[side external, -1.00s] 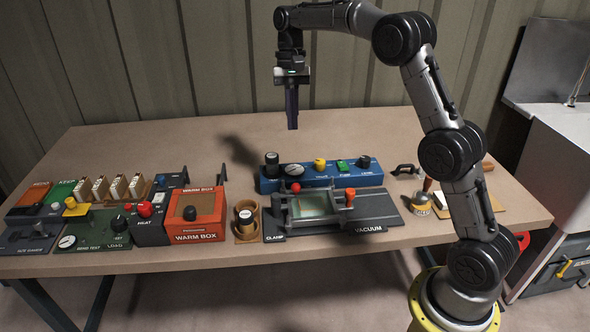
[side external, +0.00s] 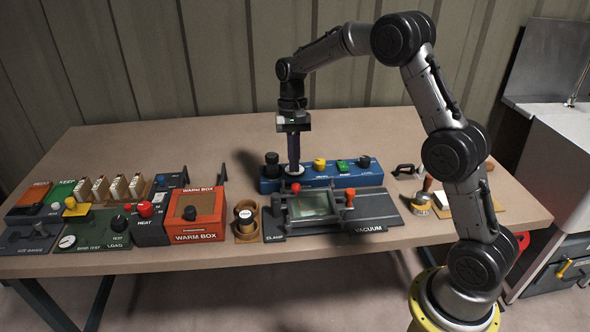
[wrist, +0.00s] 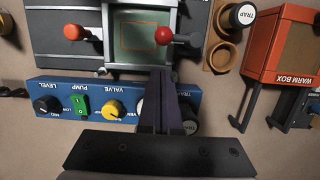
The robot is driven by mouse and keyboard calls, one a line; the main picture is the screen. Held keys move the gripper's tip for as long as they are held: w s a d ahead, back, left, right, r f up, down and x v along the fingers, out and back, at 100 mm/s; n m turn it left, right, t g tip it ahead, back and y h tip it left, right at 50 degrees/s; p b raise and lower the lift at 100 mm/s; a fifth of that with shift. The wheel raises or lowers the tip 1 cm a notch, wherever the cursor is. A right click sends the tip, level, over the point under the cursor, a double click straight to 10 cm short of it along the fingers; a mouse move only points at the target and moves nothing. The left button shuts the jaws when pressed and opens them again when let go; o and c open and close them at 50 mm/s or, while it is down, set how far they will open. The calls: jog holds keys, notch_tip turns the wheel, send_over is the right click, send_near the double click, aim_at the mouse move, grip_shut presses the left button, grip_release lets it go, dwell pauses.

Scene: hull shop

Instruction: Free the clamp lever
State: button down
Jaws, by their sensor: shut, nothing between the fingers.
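The vacuum unit (side external: 370,212) is a dark grey bed with a pale green window (side external: 312,205). A red ball-topped lever (side external: 296,187) stands at its back left, on the side marked CLAMP (side external: 275,238); the ball shows in the wrist view (wrist: 164,36). An orange-handled lever (side external: 349,193) stands on the window's right. My gripper (side external: 294,172) is shut and empty, pointing down just behind and above the red ball, over the blue panel's gauge. In the wrist view its fingertips (wrist: 163,74) appear close to the ball; I cannot tell whether they touch. The fingers partly hide the gauge.
The blue pump panel (side external: 327,181) with knobs and a green switch stands behind the vacuum unit. A tan trap holder (side external: 247,230) and the orange warm box (side external: 196,216) are to the left. The table's back (side external: 190,140) is clear.

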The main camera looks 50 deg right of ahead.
aim_at(298, 185)
jog(key=shift+s+a+f, duration=0.25)
jog(key=shift+s+a, duration=0.2)
jog(key=shift+s+a+f, duration=0.2)
jog(key=shift+s+a, duration=0.2)
jog(key=shift+a, duration=0.05)
jog(key=shift+s+a+m, duration=0.1)
jog(key=shift+s+m, duration=0.3)
jog(key=shift+m, duration=0.4)
jog(key=m, duration=0.2)
jog(key=s+a+m, duration=0.1)
jog(key=s+a+m+t, duration=0.1)
jog(key=m, duration=0.1)
jog(key=shift+s+m+y, duration=0.15)
jog(key=shift+m+y, duration=0.15)
jog(key=a+m, duration=0.1)
jog(key=m, duration=0.1)
jog(key=s+a+m+t, duration=0.1)
jog(key=m, duration=0.1)
jog(key=shift+m, duration=0.3)
jog(key=a+m, duration=0.1)
jog(key=m, duration=0.2)
jog(key=shift+a+t, duration=0.35)
jog(key=shift+t, duration=0.05)
jog(key=shift+a, duration=0.3)
